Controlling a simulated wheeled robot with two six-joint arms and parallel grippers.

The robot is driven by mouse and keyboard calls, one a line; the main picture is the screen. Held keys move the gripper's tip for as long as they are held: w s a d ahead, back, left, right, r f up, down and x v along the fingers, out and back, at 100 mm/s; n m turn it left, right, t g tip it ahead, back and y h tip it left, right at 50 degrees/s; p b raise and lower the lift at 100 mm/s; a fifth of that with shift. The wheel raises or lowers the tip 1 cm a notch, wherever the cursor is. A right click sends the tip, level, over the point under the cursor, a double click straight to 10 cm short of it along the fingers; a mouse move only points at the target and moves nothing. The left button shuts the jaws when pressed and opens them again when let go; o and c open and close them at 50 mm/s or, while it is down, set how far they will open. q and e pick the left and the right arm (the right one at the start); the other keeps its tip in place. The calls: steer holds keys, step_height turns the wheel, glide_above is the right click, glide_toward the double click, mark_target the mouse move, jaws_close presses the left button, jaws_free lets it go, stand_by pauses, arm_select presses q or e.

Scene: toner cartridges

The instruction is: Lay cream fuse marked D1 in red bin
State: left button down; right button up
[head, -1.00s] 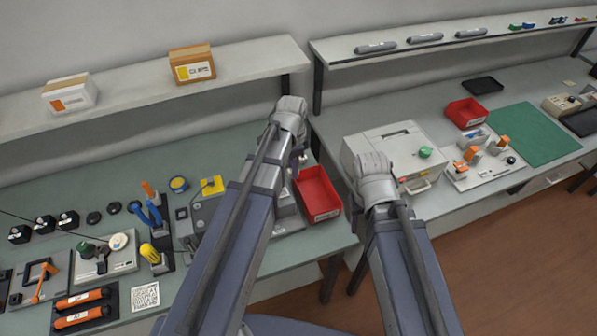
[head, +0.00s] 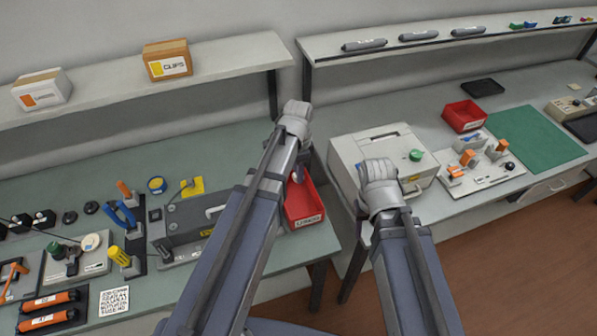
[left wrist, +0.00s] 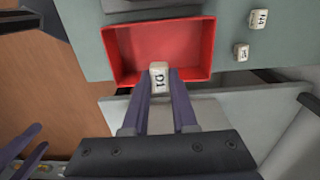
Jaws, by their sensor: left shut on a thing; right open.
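The cream fuse (left wrist: 158,77), a small block marked D1, is between the fingers of my left gripper (left wrist: 159,80) in the left wrist view. My left gripper is shut on it, over the side of the red bin (left wrist: 165,38) nearest the gripper. Whether the fuse touches the bin is unclear. In the head view my left gripper (head: 298,175) is above the red bin (head: 302,205), partly hidden by my arm. The visible bin floor looks empty. My right gripper (left wrist: 25,152) is open, partly seen at the lower left of the left wrist view.
Two other cream fuses, one marked N4 (left wrist: 259,20) and a smaller one (left wrist: 241,51), lie on the green table beside the bin. A grey machine (head: 190,220) stands left of the bin. A pale printer (head: 385,150) stands right. Another red bin (head: 465,115) is farther right.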

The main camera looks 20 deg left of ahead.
arm_select(q)
steer(key=shift+f+b, duration=2.25)
steer(key=shift+f, duration=0.35)
arm_select(e)
step_height(320, 180, down, 5)
steer(key=shift+f, duration=0.1)
arm_select(q)
steer(key=c, duration=0.6)
jaws_free()
step_height(320, 180, up, 8)
steer(key=p, duration=0.8)
arm_select(e)
step_height(320, 180, up, 8)
arm_select(q)
steer(key=shift+f, duration=0.1)
steer(key=s+d+f+n+b, duration=0.1)
steer(key=s+d+n, duration=0.1)
steer(key=s+d, duration=0.1)
steer(key=s+d+f+n+b, duration=0.1)
steer(key=s+d+n, duration=0.2)
steer(key=s, duration=0.3)
steer(key=s+d+f+n+y+b, duration=0.1)
steer(key=s+d+n, duration=0.1)
steer(key=s+d, duration=0.2)
steer(key=shift+s+d+f+b, duration=0.2)
steer(key=shift+s+b, duration=0.1)
steer(key=shift+s, duration=0.35)
arm_select(e)
step_height(320, 180, down, 4)
steer(key=shift+r, duration=0.2)
